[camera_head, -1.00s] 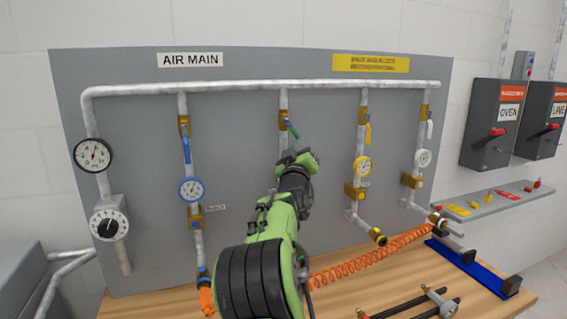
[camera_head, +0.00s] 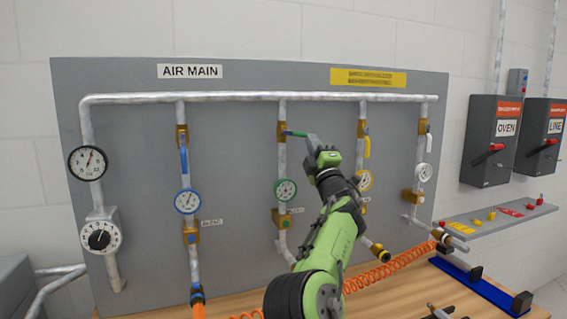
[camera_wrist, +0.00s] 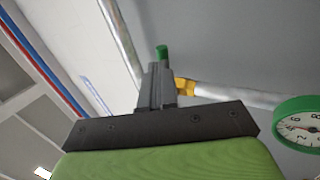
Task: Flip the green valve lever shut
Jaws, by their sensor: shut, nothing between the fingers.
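The green valve lever (camera_head: 297,134) sticks out to the right, close to level, from its brass valve (camera_head: 282,132) on the second branch pipe. My gripper (camera_head: 314,142) is shut and empty, with its fingertips at the lever's outer end. In the wrist view the shut fingers (camera_wrist: 158,85) point at the green lever (camera_wrist: 162,52), whose end shows just beyond the tips. They look to be touching or very close; I cannot tell which. The brass valve (camera_wrist: 185,87) is partly hidden by the fingers.
A green gauge (camera_head: 286,190) sits below the valve. Blue (camera_head: 184,155) and yellow (camera_head: 367,147) levers hang on the neighbouring pipes. My arm partly covers the yellow gauge (camera_head: 366,180). An orange coiled hose (camera_head: 400,268) lies over the bench.

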